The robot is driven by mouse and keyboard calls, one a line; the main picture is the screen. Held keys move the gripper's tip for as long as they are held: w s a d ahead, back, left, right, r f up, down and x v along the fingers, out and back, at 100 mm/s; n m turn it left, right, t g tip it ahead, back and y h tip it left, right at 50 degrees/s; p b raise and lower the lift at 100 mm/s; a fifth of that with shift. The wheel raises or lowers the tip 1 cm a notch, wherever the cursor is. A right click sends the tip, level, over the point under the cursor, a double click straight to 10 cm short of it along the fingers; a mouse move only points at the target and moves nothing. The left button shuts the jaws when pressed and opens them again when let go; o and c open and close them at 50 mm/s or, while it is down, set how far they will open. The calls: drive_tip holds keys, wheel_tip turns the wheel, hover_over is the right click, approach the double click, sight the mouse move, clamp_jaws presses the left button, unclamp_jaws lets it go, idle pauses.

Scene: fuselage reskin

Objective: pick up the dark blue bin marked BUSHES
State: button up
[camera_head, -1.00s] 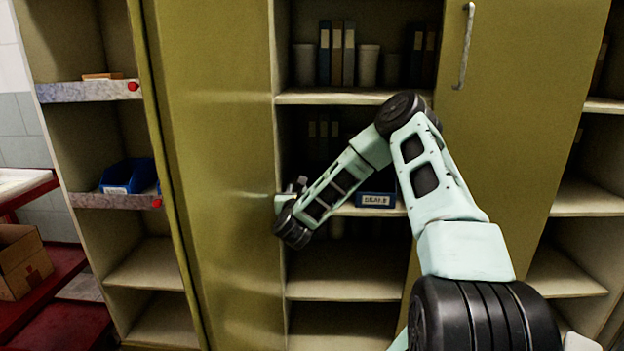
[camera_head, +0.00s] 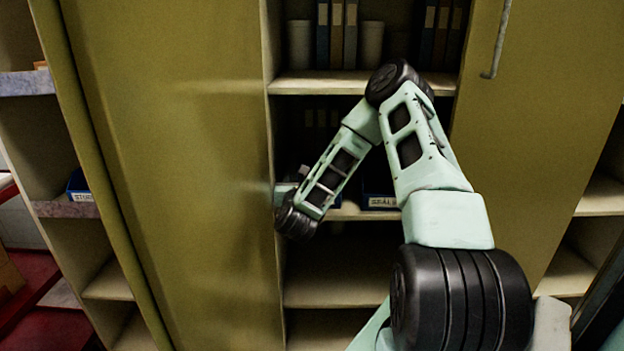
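No bin with a readable BUSHES label shows in the head view. A dark blue bin (camera_head: 378,190) stands on the middle shelf of the open cabinet bay, partly behind my arm. Its white label seems to begin with SEAL. Another blue bin (camera_head: 78,186) stands on a shelf at the left, partly cut off by the door, and its label is hard to read. My gripper (camera_head: 288,189) is at the inner edge of the left door, left of the middle bin and apart from it. My wrist mostly hides its fingers.
The olive left door (camera_head: 175,170) and right door (camera_head: 545,120) flank the open bay. Binders (camera_head: 337,35) and pale cups stand on the upper shelf (camera_head: 330,84). The lower shelf (camera_head: 335,288) looks clear. A red bench is at the far left.

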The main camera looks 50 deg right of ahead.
drive_tip(key=shift+w, duration=0.1)
clamp_jaws()
drive_tip(key=shift+r, duration=0.2)
